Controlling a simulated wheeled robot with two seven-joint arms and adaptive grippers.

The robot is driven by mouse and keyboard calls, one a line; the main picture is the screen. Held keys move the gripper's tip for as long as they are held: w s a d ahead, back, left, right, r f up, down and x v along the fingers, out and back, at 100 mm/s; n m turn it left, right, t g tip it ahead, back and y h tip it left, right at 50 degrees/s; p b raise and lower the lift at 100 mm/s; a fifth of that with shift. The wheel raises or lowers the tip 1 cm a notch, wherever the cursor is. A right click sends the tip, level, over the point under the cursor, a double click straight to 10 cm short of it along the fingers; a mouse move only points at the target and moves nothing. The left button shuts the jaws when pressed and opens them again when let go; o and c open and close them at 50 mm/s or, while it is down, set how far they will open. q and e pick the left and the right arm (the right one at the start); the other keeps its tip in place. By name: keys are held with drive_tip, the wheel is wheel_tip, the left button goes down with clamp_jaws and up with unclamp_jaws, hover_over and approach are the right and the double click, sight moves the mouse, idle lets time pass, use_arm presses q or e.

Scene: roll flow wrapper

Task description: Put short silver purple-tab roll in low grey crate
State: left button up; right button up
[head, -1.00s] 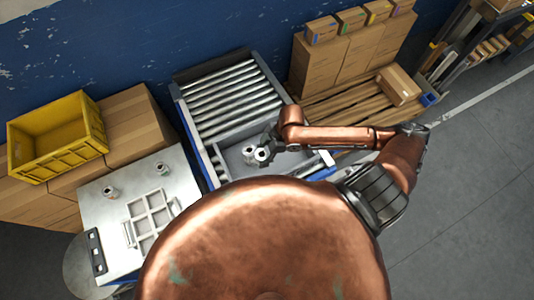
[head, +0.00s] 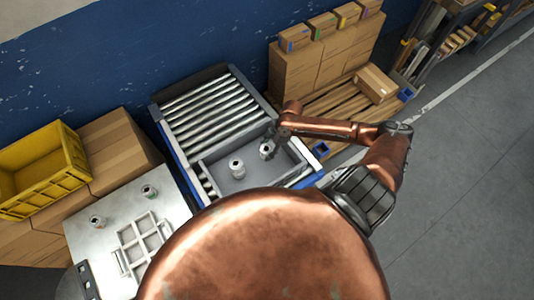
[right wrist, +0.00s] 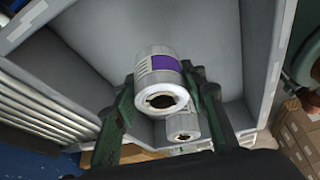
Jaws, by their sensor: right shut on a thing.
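The short silver roll with a purple tab (right wrist: 165,72) is between the fingers of my right gripper (right wrist: 160,98) in the right wrist view, its open end toward the camera. In the head view the held roll (head: 266,150) is over the right part of the low grey crate (head: 221,180). My right gripper (head: 270,143) is shut on it; whether the roll touches the crate floor I cannot tell. A second silver roll (head: 237,168) stands in the crate to the left, and a roll (right wrist: 183,125) shows partly hidden behind the held one. My left gripper is out of view.
Metal rollers (head: 210,105) lie behind the crate. At the left, a pale table (head: 120,208) carries two small rolls and a white divided frame (head: 145,240). A yellow crate (head: 42,170) sits on cartons. Crate floor right of the gripper looks clear.

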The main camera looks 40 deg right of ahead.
sight(267, 154)
wheel_tip(267, 154, down, 3)
drive_tip(key=shift+w+d+f, duration=0.1)
drive_tip(key=shift+d+f, duration=0.05)
drive_tip(key=shift+f, duration=0.1)
drive_tip(key=shift+f+b, duration=0.35)
drive_tip(key=shift+f, duration=0.15)
drive_tip(key=o, duration=1.3)
drive_tip(key=shift+r, duration=0.15)
drive_tip(key=shift+r, duration=0.35)
drive_tip(key=p+v, duration=0.1)
drive_tip(key=v, duration=1.1)
drive_tip(key=shift+r, duration=0.2)
